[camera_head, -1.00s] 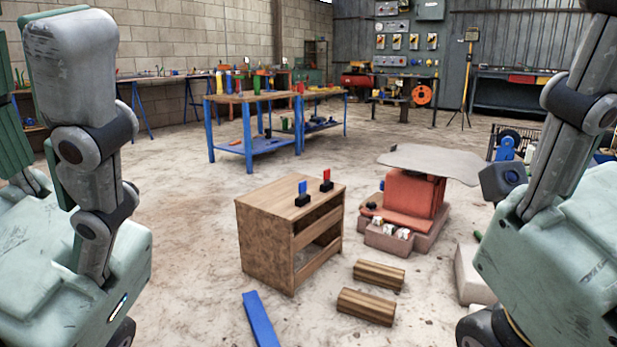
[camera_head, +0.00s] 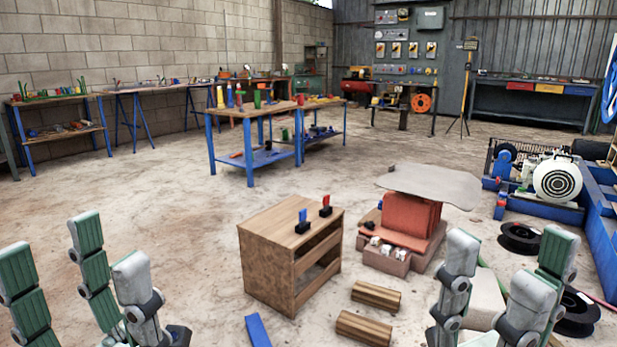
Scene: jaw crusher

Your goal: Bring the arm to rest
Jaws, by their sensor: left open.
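My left gripper (camera_head: 76,262) is at the bottom left of the head view. Its grey and green fingers point up and stand well apart, with nothing between them. My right gripper (camera_head: 508,262) is at the bottom right, its fingers also pointing up, spread and empty. Its palm is mostly cut off by the lower edge. Neither gripper touches anything that I can see. The arm links behind both grippers are out of view.
A wooden cabinet (camera_head: 268,262) with a blue and a red clip-like item on top stands ahead, between the grippers. Two wooden blocks (camera_head: 376,296) and a blue strip (camera_head: 262,331) lie on the floor. A red machine (camera_head: 410,220) and black spools (camera_head: 520,238) are near my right gripper.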

